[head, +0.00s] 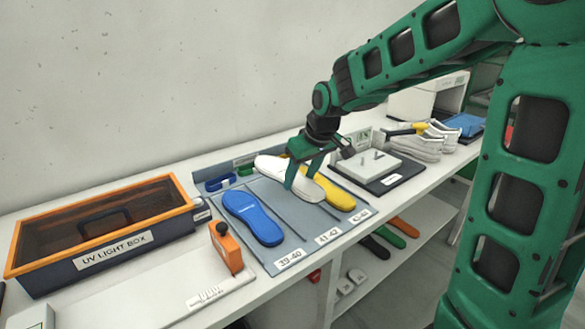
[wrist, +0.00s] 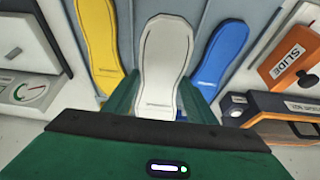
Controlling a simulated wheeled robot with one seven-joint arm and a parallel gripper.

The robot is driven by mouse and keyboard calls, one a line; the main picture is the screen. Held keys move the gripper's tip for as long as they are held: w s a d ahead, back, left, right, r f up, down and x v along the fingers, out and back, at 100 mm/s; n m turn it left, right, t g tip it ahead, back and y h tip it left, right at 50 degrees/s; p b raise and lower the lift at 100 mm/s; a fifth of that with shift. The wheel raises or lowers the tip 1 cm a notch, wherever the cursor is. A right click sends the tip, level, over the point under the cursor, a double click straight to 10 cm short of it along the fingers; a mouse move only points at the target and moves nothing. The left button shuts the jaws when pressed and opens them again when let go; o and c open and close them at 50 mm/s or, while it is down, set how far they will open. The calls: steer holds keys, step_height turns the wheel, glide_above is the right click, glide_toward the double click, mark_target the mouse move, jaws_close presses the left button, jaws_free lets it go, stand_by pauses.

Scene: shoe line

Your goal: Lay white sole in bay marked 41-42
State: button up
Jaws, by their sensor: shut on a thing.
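The white sole (head: 279,174) is in my gripper (head: 303,181), which is shut on it. In the head view it is over the middle bay of the grey-blue tray (head: 275,209), whose label reads 41-42 (head: 328,236). In the wrist view the white sole (wrist: 165,65) stands between the green fingers (wrist: 160,101), with a yellow sole and a blue sole on either side. I cannot tell whether the white sole touches the tray floor. The blue sole (head: 253,217) lies in the bay marked 39-40. The yellow sole (head: 339,196) lies in the right bay, partly behind my gripper.
The UV light box (head: 114,238) stands left of the tray, with an orange slide device (head: 226,248) in front. A black base with a light plate (head: 370,165) and white shoes (head: 425,143) are to the right. A lower shelf (head: 405,222) holds more soles.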

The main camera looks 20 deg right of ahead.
steer(key=shift+w+d+f, duration=0.1)
steer(key=shift+w+f, duration=0.05)
steer(key=shift+w, duration=0.1)
steer(key=shift+f, duration=3.7)
steer(key=o, duration=1.3)
steer(key=shift+r, duration=0.1)
steer(key=v, duration=1)
steer(key=shift+s+r, duration=0.1)
steer(key=shift+r, duration=0.15)
